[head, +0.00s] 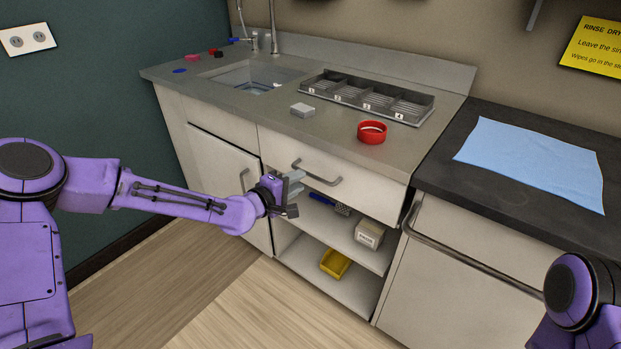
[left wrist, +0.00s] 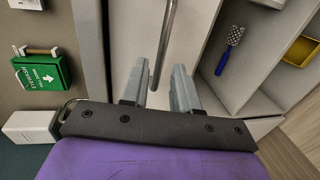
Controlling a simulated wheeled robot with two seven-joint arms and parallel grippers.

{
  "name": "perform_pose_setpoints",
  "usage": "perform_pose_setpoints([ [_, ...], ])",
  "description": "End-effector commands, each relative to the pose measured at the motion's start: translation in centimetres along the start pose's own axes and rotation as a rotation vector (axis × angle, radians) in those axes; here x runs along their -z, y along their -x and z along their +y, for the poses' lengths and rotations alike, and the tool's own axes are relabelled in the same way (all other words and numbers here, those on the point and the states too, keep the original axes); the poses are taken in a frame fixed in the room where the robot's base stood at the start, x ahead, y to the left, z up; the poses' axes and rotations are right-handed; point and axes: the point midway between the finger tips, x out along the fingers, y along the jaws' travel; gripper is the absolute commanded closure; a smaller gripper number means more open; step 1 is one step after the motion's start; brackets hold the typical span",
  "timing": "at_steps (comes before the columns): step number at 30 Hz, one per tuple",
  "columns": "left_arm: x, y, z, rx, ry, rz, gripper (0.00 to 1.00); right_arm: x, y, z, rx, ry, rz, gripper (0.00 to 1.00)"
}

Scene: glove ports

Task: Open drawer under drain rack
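The drain rack (head: 367,96) is a dark tray with numbered compartments, set on the grey counter. The drawer (head: 362,185) under it has a pale front that looks flush with the cabinet. Its bar handle (head: 317,174) also shows in the left wrist view (left wrist: 166,40). My left gripper (head: 295,185) is at the left end of the handle, slightly below it. Its fingers (left wrist: 158,88) are apart, and the bar's end shows between them in the left wrist view; I cannot tell whether they touch it. My right gripper is out of view.
Below the drawer are open shelves with a blue-handled brush (left wrist: 230,50), a pale box (head: 369,234) and a yellow bin (head: 336,263). A cupboard door (head: 225,178) is at left. A rail (head: 465,262) crosses the right cabinet. The floor in front is clear.

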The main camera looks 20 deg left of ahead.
Motion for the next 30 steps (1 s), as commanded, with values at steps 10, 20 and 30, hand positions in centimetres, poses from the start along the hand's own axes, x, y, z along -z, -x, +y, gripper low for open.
perform_pose_setpoints([
  [10, -0.1, -6.0, -0.1, 0.002, 0.001, 0.000, 0.70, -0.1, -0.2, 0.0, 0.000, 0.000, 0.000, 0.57],
  [20, -0.1, -6.4, -0.1, 0.002, 0.002, 0.000, 0.80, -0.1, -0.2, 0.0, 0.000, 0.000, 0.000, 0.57],
  [30, -0.4, -6.3, -0.2, 0.003, 0.001, -0.006, 1.00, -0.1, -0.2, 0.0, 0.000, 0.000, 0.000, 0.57],
])
